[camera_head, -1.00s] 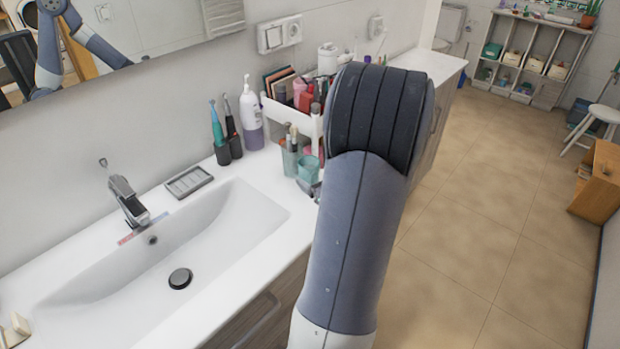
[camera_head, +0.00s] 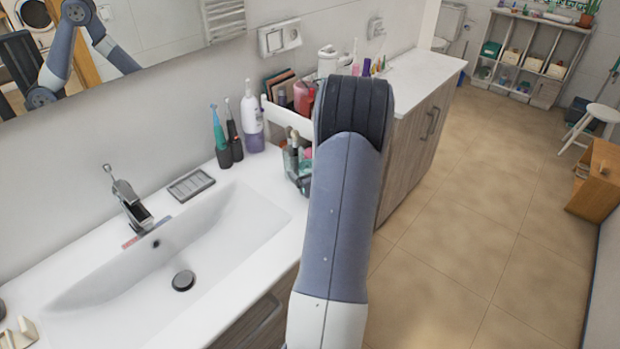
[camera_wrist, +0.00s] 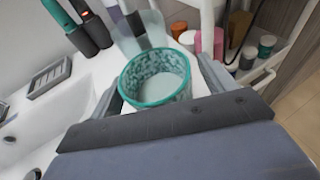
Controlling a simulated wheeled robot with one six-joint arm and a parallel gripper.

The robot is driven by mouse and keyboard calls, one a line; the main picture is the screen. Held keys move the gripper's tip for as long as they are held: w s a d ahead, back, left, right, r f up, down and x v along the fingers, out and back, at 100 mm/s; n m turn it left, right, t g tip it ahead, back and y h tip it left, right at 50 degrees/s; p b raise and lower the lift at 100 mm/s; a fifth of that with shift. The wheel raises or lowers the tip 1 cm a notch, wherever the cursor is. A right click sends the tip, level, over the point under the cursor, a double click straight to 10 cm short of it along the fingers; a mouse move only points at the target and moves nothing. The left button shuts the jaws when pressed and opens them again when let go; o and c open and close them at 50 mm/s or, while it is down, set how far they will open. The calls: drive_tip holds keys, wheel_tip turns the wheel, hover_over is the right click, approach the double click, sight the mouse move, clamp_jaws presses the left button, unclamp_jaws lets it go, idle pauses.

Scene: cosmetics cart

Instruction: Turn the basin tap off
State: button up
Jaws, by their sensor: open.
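The chrome basin tap (camera_head: 130,208) stands at the back rim of the white basin (camera_head: 95,290) in the head view. Its thin lever (camera_head: 112,176) sticks up from the top of the body. I cannot make out a water stream below the spout. In the wrist view my gripper (camera_wrist: 158,88) is open, its fingers spread to either side of a teal-rimmed cup (camera_wrist: 158,103). I cannot tell whether they touch it. The tap does not show in the wrist view. My arm hides the gripper in the head view.
Electric toothbrushes (camera_head: 220,138) and a white-purple bottle (camera_head: 251,122) stand behind the basin. A soap dish (camera_head: 191,186) lies right of the tap. A white organiser (camera_head: 290,118) with cosmetics is close to my arm. The basin bowl is empty apart from the drain (camera_head: 183,281).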

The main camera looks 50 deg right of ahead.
drive_tip(key=shift+w+d+f, duration=0.2)
drive_tip(key=shift+w+d, duration=0.05)
drive_tip(key=shift+w, duration=0.3)
drive_tip(key=shift+c, duration=0.3)
drive_tip(key=c, duration=1.3)
drive_tip(key=shift+o, duration=0.2)
drive_tip(key=shift+r, duration=0.2)
